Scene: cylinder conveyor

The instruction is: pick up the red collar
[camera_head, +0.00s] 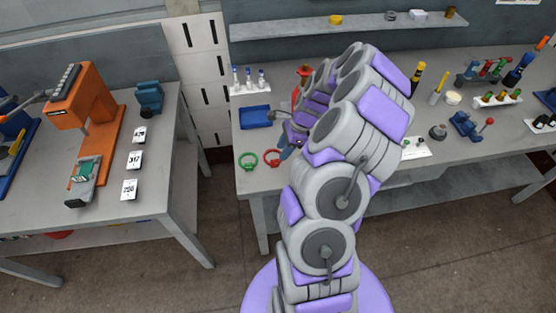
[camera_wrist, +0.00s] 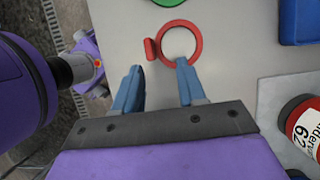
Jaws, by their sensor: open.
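The red collar (camera_wrist: 180,22) is a ring with a small tab on its left, lying flat on the grey table in the wrist view. It also shows in the head view (camera_head: 272,151), just right of a green ring (camera_head: 247,168). My gripper (camera_wrist: 158,67) is open, with two blue fingers apart and nothing between them. The right fingertip overlaps the collar's lower edge in the wrist view; I cannot tell whether it touches. The left fingertip is below and left of the tab. In the head view my arm hides most of the gripper.
A blue tray (camera_head: 255,109) lies behind the rings. The table edge is close on the left there. Tools and racks, including a white rack (camera_head: 497,99), fill the right side.

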